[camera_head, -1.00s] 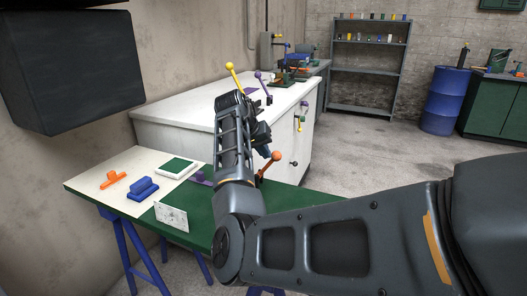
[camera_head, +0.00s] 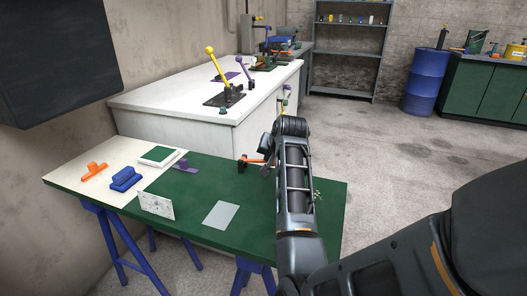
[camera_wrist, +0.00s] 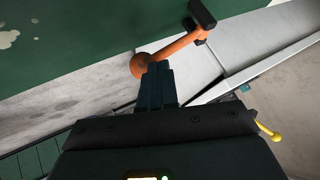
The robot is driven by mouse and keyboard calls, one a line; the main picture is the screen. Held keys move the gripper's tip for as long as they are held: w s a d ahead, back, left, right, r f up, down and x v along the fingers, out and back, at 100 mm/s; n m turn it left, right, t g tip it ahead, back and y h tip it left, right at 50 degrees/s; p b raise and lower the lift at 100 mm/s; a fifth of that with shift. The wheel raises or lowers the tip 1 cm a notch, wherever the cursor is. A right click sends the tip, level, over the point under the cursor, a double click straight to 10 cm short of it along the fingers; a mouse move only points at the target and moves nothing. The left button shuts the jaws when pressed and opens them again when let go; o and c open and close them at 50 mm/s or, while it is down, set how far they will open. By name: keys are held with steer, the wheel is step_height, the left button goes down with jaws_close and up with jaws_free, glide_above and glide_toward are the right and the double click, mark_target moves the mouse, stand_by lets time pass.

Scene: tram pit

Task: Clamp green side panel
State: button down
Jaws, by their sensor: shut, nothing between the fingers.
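An orange clamp lever (camera_head: 252,160) sits at the back edge of the green tabletop and looks nearly level. In the wrist view the orange lever (camera_wrist: 178,47) runs from a round knob to a black end piece (camera_wrist: 202,14). My gripper (camera_wrist: 157,70) is shut and empty, its fingertips right by the knob; contact cannot be told. In the head view my forearm hides much of the gripper. A green panel (camera_wrist: 70,40) fills the upper left of the wrist view; I cannot tell whether it is the side panel or the tabletop (camera_head: 270,215).
A white speckled plate (camera_head: 157,205) stands on the green table, and a grey plate (camera_head: 221,215) lies flat. An orange part (camera_head: 95,171), a blue block (camera_head: 125,178) and a green-topped pad (camera_head: 159,155) are at left. A white bench (camera_head: 190,100) with yellow and purple levers stands behind.

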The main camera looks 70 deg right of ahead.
steer(key=shift+s+f+t, duration=0.3)
steer(key=shift+f+t, duration=0.2)
steer(key=shift+f, duration=0.1)
steer(key=shift+s+f, duration=0.2)
steer(key=shift+f, duration=0.4)
